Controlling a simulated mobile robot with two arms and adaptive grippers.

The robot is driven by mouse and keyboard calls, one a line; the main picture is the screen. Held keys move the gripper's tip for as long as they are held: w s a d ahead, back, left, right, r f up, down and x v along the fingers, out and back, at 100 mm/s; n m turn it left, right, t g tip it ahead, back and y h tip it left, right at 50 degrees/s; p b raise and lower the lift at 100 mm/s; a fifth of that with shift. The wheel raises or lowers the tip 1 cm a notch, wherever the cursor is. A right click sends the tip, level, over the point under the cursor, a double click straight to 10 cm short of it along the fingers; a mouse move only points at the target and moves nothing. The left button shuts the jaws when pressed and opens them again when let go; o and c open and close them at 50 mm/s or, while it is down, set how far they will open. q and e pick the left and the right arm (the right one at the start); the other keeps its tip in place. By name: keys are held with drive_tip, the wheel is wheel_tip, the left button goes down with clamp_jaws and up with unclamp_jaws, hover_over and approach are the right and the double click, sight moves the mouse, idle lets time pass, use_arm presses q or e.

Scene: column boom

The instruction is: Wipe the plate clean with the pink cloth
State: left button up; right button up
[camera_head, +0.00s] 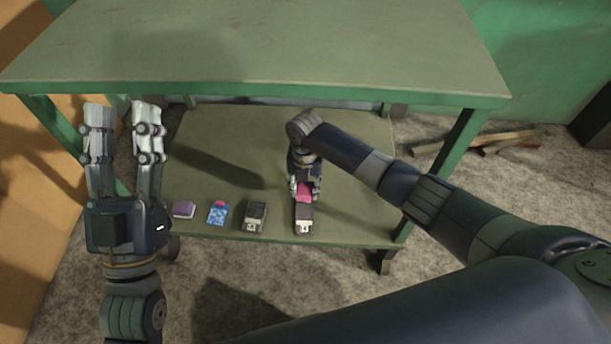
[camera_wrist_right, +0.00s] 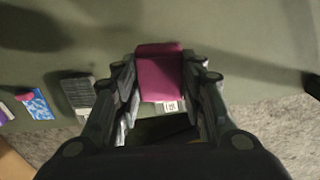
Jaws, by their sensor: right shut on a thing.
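My right gripper (camera_head: 305,188) reaches down over the lower shelf and is shut on a pink, block-like piece (camera_head: 304,194), which I take to be the pink cloth. In the right wrist view the pink piece (camera_wrist_right: 160,78) shows between the fingers, with a smooth face and square edges. A dark flat item (camera_head: 304,214) with a white label lies just in front of it; I cannot tell whether they touch. I make out no plate in either view. My left gripper (camera_head: 122,115) is open and empty, pointing up at the left, apart from the shelf items.
The green table top (camera_head: 270,45) overhangs the lower shelf (camera_head: 350,215). Left of my right gripper lie a dark labelled box (camera_head: 254,215), a blue-and-pink item (camera_head: 217,213) and a purple box (camera_head: 184,209). Table legs (camera_head: 446,160) flank the shelf. Wood pieces (camera_head: 500,140) lie on the floor.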

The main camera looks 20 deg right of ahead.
drive_tip(key=shift+r+p, duration=0.35)
drive_tip(key=shift+r, duration=0.2)
drive_tip(key=shift+r+p, duration=0.25)
drive_tip(key=shift+p, duration=0.3)
use_arm(q)
drive_tip(key=shift+w+f+g+y, duration=1.2)
drive_tip(key=shift+w+f+g, duration=1.5)
drive_tip(key=shift+f, duration=2.5)
use_arm(e)
drive_tip(key=shift+r+p, duration=0.25)
drive_tip(key=shift+p, duration=0.1)
drive_tip(key=shift+r+p, duration=0.25)
drive_tip(key=shift+p, duration=0.05)
drive_tip(key=shift+r+p, duration=0.25)
drive_tip(key=shift+p, duration=0.1)
drive_tip(key=shift+r+p, duration=0.25)
drive_tip(key=shift+p, duration=0.05)
use_arm(q)
drive_tip(key=s+a+f+g+y, duration=0.1)
drive_tip(key=s+f+g+y, duration=0.1)
drive_tip(key=s+f+g, duration=0.2)
drive_tip(key=shift+s+a+f+n+g, duration=0.35)
drive_tip(key=shift+f+g, duration=1.55)
drive_tip(key=shift+f, duration=1.75)
use_arm(e)
drive_tip(key=shift+r, duration=0.15)
use_arm(q)
drive_tip(key=shift+w+d, duration=0.1)
use_arm(e)
drive_tip(key=shift+s, duration=0.1)
